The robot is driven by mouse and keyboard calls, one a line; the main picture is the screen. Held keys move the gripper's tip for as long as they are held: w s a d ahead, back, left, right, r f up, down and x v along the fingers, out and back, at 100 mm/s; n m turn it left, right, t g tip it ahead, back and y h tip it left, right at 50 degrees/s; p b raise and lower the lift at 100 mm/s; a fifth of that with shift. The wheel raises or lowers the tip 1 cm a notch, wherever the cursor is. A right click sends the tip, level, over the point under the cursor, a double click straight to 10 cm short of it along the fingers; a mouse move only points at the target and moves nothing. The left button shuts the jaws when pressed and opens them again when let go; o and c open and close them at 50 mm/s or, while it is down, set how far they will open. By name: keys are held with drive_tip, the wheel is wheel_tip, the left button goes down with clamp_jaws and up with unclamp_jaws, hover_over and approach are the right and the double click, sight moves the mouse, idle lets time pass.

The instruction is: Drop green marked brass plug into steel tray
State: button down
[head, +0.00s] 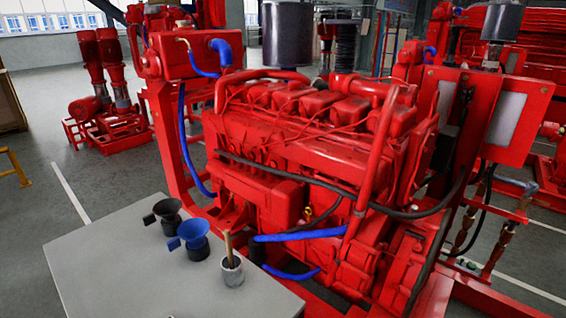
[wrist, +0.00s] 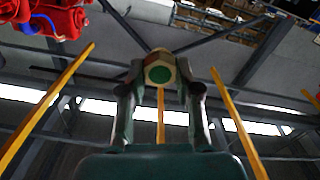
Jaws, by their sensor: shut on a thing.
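In the wrist view, my gripper (wrist: 160,82) is shut on the brass plug (wrist: 160,74). The plug is six-sided, with a pale brass rim and a round green mark on the face toward the camera. It sits between the two fingertips. My gripper and the plug do not show in the head view. I cannot make out a steel tray in either view.
In the head view, a grey table (head: 110,260) bears a black funnel (head: 167,213), a blue funnel (head: 194,240) and a grey cup (head: 232,272) with a wooden-handled tool. The red diesel engine (head: 300,150) stands behind. Yellow bars (wrist: 240,125) show around the gripper.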

drive_tip(key=shift+f, duration=0.7)
drive_tip(key=c, duration=0.7)
unclamp_jaws()
drive_tip(key=shift+d, duration=0.15)
drive_tip(key=v, duration=1.2)
